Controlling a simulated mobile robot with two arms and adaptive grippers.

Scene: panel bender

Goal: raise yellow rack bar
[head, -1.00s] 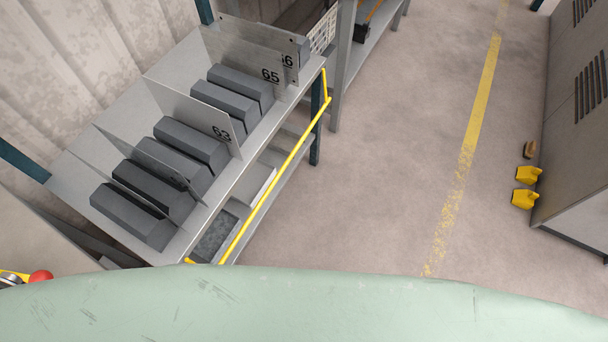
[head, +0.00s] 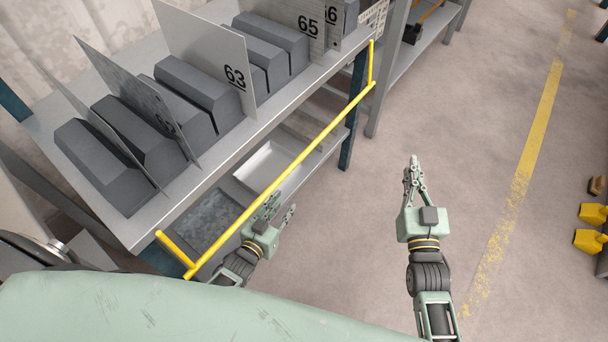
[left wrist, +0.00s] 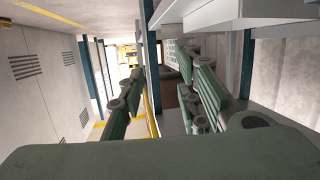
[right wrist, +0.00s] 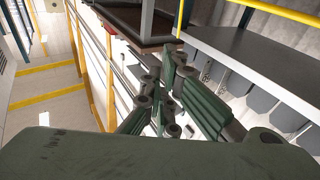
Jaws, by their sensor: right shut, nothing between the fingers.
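The yellow rack bar (head: 300,160) runs slantwise along the front of the shelf rack, with a short bent arm at each end. It hangs below the upper shelf's front edge. My left gripper (head: 281,206) is open, with its fingertips close to the middle of the bar on its aisle side; contact cannot be told. In the left wrist view its two fingers (left wrist: 168,78) stand apart, and a thin yellow bar shows between them. My right gripper (head: 412,163) is shut and empty over the open floor, right of the bar. Its closed fingers also show in the right wrist view (right wrist: 165,80).
The upper shelf (head: 285,100) holds several dark grey blocks and numbered divider plates. A lower shelf holds grey trays (head: 262,168). A yellow floor line (head: 535,130) crosses the clear aisle. Yellow objects (head: 590,240) sit at the right edge.

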